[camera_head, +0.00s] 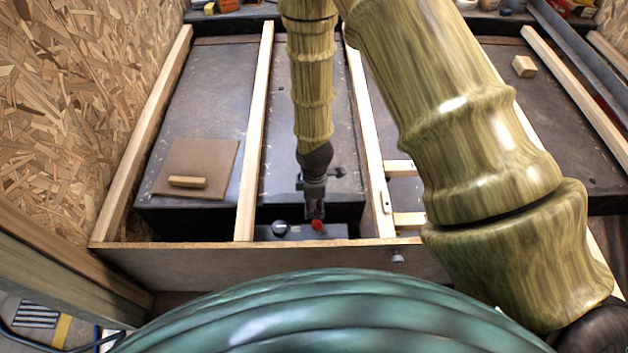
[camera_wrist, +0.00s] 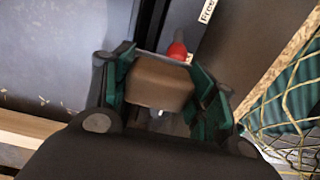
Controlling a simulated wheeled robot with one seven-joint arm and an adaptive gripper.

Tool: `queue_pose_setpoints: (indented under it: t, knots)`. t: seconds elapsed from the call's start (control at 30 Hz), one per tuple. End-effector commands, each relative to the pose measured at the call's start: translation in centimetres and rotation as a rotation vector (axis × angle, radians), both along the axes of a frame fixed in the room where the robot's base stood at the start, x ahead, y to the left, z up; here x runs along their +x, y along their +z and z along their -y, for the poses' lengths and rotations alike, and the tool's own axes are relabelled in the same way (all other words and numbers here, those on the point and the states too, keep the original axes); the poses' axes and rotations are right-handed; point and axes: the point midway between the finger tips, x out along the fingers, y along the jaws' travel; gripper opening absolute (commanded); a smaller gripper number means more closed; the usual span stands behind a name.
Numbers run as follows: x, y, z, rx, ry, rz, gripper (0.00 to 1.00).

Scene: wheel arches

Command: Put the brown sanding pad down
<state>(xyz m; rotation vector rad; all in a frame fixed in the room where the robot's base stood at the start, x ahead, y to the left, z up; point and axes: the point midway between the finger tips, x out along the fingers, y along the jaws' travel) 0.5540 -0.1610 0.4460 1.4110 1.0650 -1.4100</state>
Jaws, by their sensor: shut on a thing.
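In the wrist view the brown sanding pad (camera_wrist: 160,84), a small rounded block, sits between the two green-lined fingers of my gripper (camera_wrist: 163,72). The fingers are shut on its sides. In the head view my gripper (camera_head: 315,212) hangs down in the slot between two wooden rails, close above a dark box with a red knob (camera_head: 317,225). The pad cannot be made out clearly in the head view.
A brown board (camera_head: 215,157) with a wooden handle lies on the dark surface at left. A pale wooden block (camera_head: 523,66) lies at the far right. Wooden rails (camera_head: 255,140) and a front crossbar (camera_head: 190,265) border the slot. Netting (camera_wrist: 290,125) shows at the wrist view's right.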

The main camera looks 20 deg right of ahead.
Motion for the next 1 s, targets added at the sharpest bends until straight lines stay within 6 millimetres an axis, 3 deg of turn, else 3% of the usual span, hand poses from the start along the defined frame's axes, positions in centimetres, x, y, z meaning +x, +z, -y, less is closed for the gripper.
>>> queue_pose_setpoints:
  t: [0.53,0.77,1.0]
  knots:
    - [10.2,-1.1,3.2,0.0,-0.004,0.001,0.22]
    - [11.6,-1.3,3.7,-0.001,-0.002,-0.001,0.22]
    - [11.5,-3.8,3.7,-0.001,-0.003,-0.002,0.22]
